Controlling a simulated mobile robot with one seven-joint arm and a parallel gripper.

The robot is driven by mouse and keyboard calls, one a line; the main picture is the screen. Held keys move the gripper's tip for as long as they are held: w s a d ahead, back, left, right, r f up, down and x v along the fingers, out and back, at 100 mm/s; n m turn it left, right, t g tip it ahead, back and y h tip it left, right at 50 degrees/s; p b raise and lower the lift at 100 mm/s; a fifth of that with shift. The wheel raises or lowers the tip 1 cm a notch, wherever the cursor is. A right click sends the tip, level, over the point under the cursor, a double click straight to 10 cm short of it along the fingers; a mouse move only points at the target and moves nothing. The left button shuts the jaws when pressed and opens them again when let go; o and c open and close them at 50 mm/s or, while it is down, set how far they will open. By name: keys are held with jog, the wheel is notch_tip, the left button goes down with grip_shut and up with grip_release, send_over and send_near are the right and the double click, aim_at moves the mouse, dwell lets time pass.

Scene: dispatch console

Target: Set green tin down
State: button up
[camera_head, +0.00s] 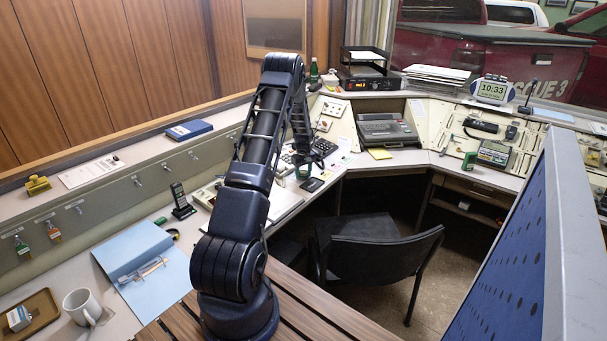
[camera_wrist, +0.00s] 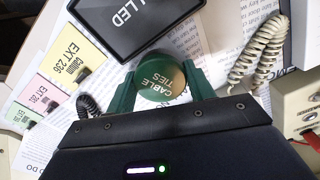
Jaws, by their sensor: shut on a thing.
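In the head view my gripper (camera_head: 303,171) hangs low at the desk's left inner corner, right of the keypad phone. Something green shows there between the fingers, small and partly hidden. I cannot tell whether the tin's underside touches the papers beneath.
A black-framed sign (camera_wrist: 140,20) lies close beyond the tin. Coloured extension cards (camera_wrist: 75,60) are to its left, and a coiled cord (camera_wrist: 258,50) to its right. In the head view, a dark office machine (camera_head: 387,130) and yellow pad (camera_head: 380,154) stand right of my gripper; a chair (camera_head: 375,250) is below.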

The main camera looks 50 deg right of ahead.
jog(key=shift+f, duration=0.1)
jog(key=o, duration=1)
